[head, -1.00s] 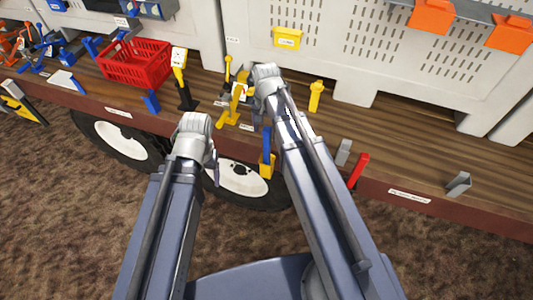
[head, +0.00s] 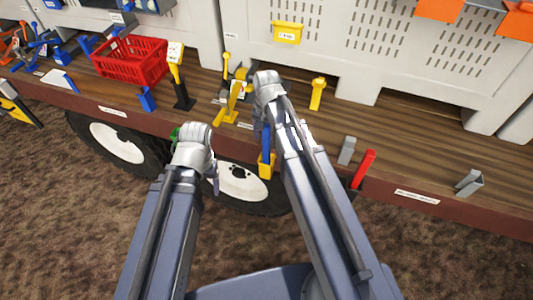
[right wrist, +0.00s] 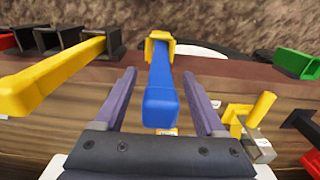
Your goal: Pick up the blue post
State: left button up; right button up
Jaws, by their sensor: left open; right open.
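The blue post (head: 266,139) stands in a yellow socket (head: 266,168) at the front edge of the wooden deck, partly hidden by my right arm. In the right wrist view the blue post (right wrist: 161,92) lies between the two spread fingers of my right gripper (right wrist: 160,75), with a gap on either side. The yellow socket (right wrist: 159,47) shows at its far end. My right gripper is open and holds nothing; its fingers are mostly hidden in the head view. My left gripper (head: 213,178) is off the deck's front edge, left of the post, its jaws mostly hidden.
A green socket (right wrist: 297,62) is on the other side. A red post (head: 363,168) and grey sockets (head: 347,150) are to the right. A red crate (head: 130,60) stands left. Pale bins line the back.

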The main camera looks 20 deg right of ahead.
grip_shut()
dwell(0.5)
dwell(0.8)
